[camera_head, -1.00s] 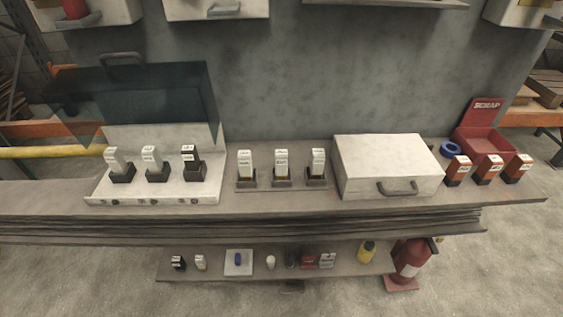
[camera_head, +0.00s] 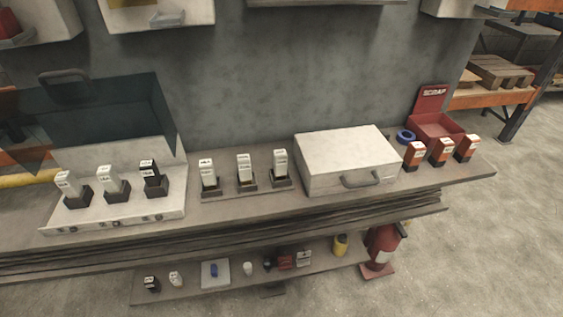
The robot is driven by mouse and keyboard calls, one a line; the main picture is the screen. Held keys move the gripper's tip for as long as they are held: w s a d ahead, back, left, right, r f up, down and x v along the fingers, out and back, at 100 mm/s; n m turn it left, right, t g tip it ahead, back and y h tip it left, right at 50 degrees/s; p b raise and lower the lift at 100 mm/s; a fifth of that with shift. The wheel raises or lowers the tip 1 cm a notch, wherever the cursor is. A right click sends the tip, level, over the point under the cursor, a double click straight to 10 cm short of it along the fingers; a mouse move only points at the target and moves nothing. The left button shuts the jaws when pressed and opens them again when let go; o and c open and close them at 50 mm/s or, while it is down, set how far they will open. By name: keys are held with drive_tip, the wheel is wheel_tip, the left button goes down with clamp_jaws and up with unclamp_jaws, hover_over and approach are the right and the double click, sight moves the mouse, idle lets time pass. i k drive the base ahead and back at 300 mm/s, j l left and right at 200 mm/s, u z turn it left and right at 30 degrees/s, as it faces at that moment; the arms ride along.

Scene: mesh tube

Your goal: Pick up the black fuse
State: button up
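The black fuse (camera_head: 150,172) stands upright in a dark socket, at the right end of a row of three on a white panel at the left of the bench. It has a white label on top. Two pale fuses (camera_head: 112,180) and (camera_head: 69,185) stand in sockets to its left. A dark translucent cover with a handle (camera_head: 66,78) is raised above and behind the row. A small black block with a white top (camera_head: 152,284) also lies on the lower shelf. My gripper is not in view.
Several pale fuses (camera_head: 244,168) stand mid-bench (camera_head: 240,208). A closed white case (camera_head: 345,153) lies right of them. A red scrap bin (camera_head: 434,128), a blue ring (camera_head: 405,136) and orange-red blocks (camera_head: 439,153) are farther right. Floor at right is clear.

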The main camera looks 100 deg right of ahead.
sight(148, 168)
drive_tip(key=k+l, duration=0.25)
drive_tip(key=k, duration=0.15)
drive_tip(key=k+l+u, duration=0.1)
drive_tip(key=k+l, duration=0.35)
drive_tip(key=k, duration=0.3)
